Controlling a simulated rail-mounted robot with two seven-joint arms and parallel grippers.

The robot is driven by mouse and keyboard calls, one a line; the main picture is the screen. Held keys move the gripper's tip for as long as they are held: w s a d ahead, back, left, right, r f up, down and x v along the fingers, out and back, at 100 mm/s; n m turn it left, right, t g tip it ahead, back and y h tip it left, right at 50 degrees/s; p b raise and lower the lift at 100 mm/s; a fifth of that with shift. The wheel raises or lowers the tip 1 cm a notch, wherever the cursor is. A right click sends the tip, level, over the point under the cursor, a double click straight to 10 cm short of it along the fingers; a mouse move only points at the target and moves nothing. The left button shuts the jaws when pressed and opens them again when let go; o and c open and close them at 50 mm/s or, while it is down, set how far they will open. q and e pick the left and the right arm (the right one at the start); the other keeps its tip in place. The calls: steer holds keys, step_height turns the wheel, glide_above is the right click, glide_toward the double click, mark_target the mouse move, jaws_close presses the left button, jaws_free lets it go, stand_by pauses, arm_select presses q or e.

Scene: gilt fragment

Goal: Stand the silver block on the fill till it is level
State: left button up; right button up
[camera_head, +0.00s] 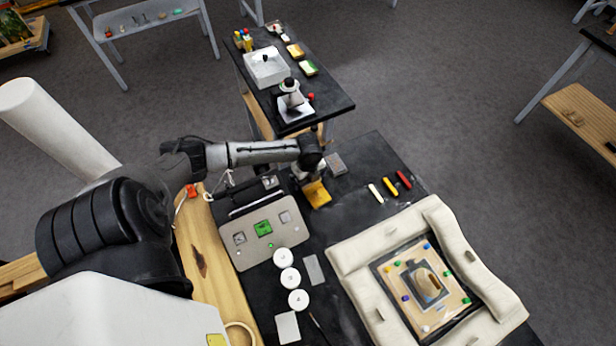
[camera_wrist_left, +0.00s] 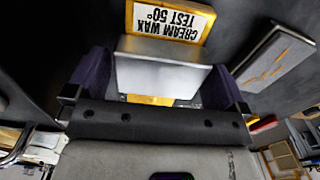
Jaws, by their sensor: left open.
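The silver block (camera_wrist_left: 160,75) lies between the fingers of my left gripper (camera_wrist_left: 157,88) in the left wrist view. The fingers are open, one on each side of it. A yellow-edged plate (camera_wrist_left: 128,22) labelled "CREAM WAX TEST 50°" shows beyond and beneath the block. In the head view my left gripper (camera_head: 311,176) is low over the dark table beside the yellow plate (camera_head: 318,194), and hides the block there. The wooden fragment panel (camera_head: 402,279) lies inside a pale cushioned frame, with a tan patch, perhaps the fill (camera_head: 431,285), in its dark opening.
A grey slab (camera_head: 336,165) with gold lines, also in the wrist view (camera_wrist_left: 272,58), lies right of the gripper. Several coloured sticks (camera_head: 390,187), white round pots (camera_head: 284,257) and a grey panel (camera_head: 245,238) with a green screen share the table. Cushion walls (camera_head: 350,256) surround the panel.

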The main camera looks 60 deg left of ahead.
arm_select(q)
step_height(320, 180, up, 12)
steer(key=shift+r+p, duration=0.15)
steer(key=shift+p, duration=0.25)
stand_by(2.2)
stand_by(0.8)
stand_by(0.5)
